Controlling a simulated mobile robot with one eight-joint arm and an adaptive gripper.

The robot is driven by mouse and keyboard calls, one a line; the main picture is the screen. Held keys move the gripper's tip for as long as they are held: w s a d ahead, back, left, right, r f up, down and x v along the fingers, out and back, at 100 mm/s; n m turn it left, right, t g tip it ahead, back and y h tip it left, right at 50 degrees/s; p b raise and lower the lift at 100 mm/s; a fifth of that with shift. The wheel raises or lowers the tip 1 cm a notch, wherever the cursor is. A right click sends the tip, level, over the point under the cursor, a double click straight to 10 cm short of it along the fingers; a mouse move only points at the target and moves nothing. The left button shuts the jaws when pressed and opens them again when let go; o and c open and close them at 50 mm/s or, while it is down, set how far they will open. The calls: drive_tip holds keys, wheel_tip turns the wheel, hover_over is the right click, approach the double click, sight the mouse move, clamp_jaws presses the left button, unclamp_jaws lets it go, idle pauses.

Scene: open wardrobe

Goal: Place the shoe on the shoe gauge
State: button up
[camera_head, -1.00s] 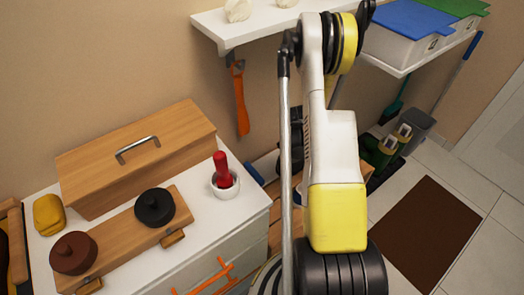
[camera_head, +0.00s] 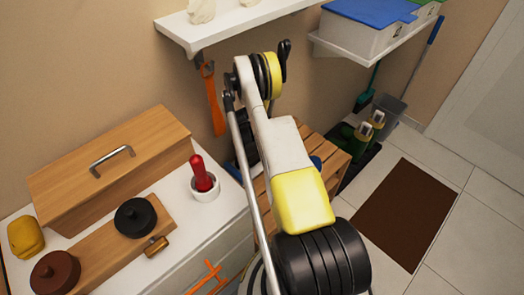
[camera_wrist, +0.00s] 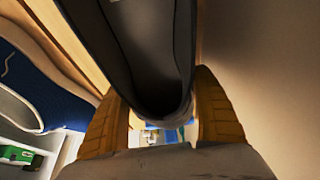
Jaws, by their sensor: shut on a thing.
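In the wrist view, my gripper (camera_wrist: 162,112) has its two yellow fingers on either side of a dark shoe (camera_wrist: 140,45) and is shut on it. The shoe's rounded end lies between the fingers, and its open inside shows. A blue shoe (camera_wrist: 45,90) with a pale rim lies at the left, apart from the gripper. In the head view, my gripper is hidden behind my arm. A slatted wooden bench (camera_head: 327,148) shows partly behind the arm, with something blue on it. I cannot make out the shoe gauge for certain.
A white cabinet (camera_head: 190,240) at the left carries a wooden box (camera_head: 110,165), a board with round dark pieces, and a red-handled pestle in a white mortar (camera_head: 205,190). A white shelf (camera_head: 225,28) is above. Green bottles stand right of the bench. A brown mat (camera_head: 405,215) lies on open floor.

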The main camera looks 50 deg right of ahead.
wheel_tip(320, 180, down, 3)
drive_tip(key=shift+r+b, duration=0.2)
drive_tip(key=shift+b, duration=0.25)
drive_tip(key=shift+r, duration=0.15)
drive_tip(key=o, duration=1.4)
drive_tip(key=p+v, duration=0.3)
drive_tip(key=v, duration=0.4)
drive_tip(key=shift+a+r, duration=0.1)
drive_tip(key=shift+r, duration=0.2)
